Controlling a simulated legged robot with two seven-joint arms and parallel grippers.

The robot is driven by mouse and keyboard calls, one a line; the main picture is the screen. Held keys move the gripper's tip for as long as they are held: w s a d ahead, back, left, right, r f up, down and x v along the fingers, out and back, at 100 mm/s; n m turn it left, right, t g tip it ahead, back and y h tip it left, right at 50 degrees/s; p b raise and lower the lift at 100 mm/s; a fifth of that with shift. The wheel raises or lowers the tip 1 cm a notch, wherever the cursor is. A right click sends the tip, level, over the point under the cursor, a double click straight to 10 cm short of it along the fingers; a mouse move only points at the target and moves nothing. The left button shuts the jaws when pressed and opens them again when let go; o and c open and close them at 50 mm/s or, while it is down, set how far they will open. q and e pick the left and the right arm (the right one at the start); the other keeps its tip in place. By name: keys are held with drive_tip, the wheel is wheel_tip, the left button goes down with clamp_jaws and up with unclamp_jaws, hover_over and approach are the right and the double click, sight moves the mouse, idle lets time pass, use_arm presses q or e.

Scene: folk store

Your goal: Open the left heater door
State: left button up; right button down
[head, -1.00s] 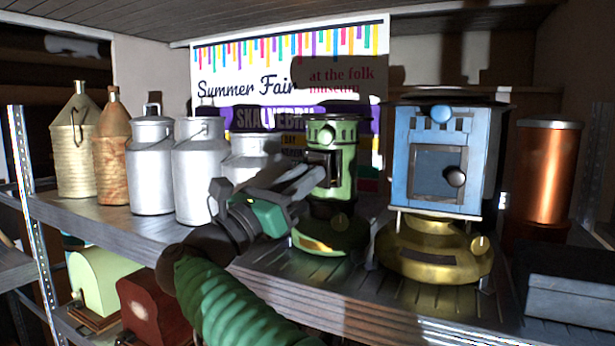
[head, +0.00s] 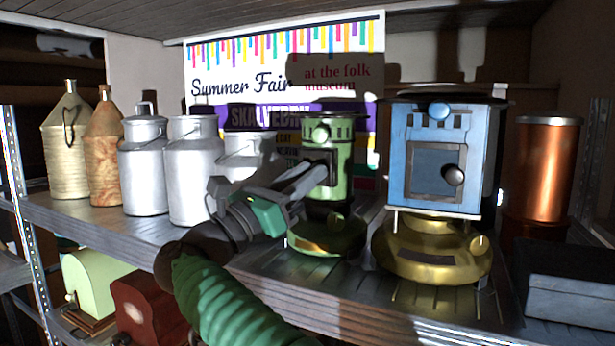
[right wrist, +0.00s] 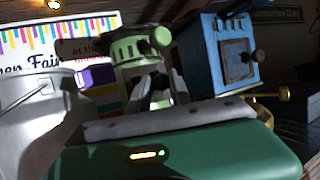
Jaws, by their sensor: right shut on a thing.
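The left heater (head: 340,186) is a narrow green cylinder with a round knob on top and a wide round base, standing on the shelf. A small dark door (head: 318,157) is in its front, partly hidden by my fingers. My right gripper (head: 318,178) reaches in from the lower left and is shut at this door. The door's handle is hidden between the fingers, and I cannot tell whether the door stands ajar. The right wrist view shows the fingers (right wrist: 162,92) against the front of the green heater (right wrist: 128,48). My left gripper is not in view.
A blue heater (head: 399,150) on a brass base (head: 430,262) stands close on the right. Several grey milk cans (head: 192,175) stand left of the green heater. A copper cylinder (head: 543,170) and a grey box (head: 570,290) are at the far right. The shelf front (head: 360,305) is bare.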

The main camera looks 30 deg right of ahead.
drive_tip(key=shift+r, duration=0.1)
drive_tip(key=c, duration=1.4)
unclamp_jaws()
drive_tip(key=shift+w, duration=0.1)
drive_tip(key=shift+o, duration=1.1)
drive_tip(key=shift+w+a, duration=0.1)
drive_tip(key=shift+w, duration=0.05)
drive_tip(key=shift+w+a, duration=0.15)
drive_tip(key=shift+w, duration=0.05)
